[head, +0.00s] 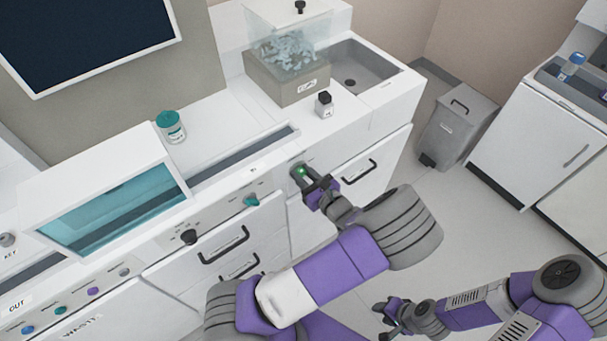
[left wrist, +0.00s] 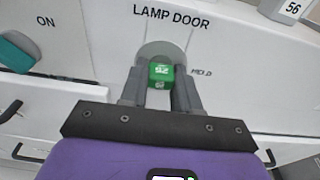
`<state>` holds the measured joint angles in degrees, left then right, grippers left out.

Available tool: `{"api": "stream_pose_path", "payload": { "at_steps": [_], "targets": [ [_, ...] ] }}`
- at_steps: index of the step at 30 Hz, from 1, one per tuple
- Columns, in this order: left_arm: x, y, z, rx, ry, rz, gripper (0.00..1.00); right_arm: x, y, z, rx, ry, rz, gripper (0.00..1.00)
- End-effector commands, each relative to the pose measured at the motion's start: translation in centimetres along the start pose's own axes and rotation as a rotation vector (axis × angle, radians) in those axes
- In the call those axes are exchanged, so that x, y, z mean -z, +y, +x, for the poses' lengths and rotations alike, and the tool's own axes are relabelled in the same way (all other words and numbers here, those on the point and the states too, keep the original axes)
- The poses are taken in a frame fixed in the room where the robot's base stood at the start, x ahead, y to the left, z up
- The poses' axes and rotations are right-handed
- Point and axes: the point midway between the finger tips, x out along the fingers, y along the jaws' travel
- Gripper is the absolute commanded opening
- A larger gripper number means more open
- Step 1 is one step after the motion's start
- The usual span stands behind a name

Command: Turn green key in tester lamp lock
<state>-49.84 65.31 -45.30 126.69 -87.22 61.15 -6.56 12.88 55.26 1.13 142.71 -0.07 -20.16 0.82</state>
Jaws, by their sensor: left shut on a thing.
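The green key (left wrist: 161,74) sits at the lock (left wrist: 152,50) under the words LAMP DOOR on the white front panel. It also shows as a small green spot in the head view (head: 301,171). My left gripper (head: 308,180) is at the panel, shut on the key, with one finger on each side of it in the left wrist view (left wrist: 160,90). The key's shaft is hidden behind its green head. My right gripper (head: 388,316) is low over the floor at the bottom right, away from the panel; its fingers look apart and empty.
A teal knob (head: 251,201) marked ON sits left of the lock. Drawer handles (head: 358,172) stick out below the panel. A small bottle (head: 324,105) and a teal-lidded jar (head: 171,127) stand on the counter. A grey bin (head: 458,125) stands on the floor to the right.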

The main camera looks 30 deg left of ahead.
Motion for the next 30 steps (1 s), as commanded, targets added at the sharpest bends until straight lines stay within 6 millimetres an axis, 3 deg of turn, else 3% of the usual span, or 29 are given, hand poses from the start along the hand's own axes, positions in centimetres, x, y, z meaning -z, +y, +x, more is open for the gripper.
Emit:
{"api": "stream_pose_path", "payload": {
  "at_steps": [19,30],
  "targets": [
    [-0.2,-0.1,-0.1,-0.028,0.001,0.238,0.0,-0.1,-1.3,-3.5,0.0,0.0,0.0,0.39],
    [0.0,-0.1,0.0,-0.033,0.0,0.277,0.0,-0.2,-1.4,-3.8,0.0,0.0,0.0,0.39]
  ]
}}
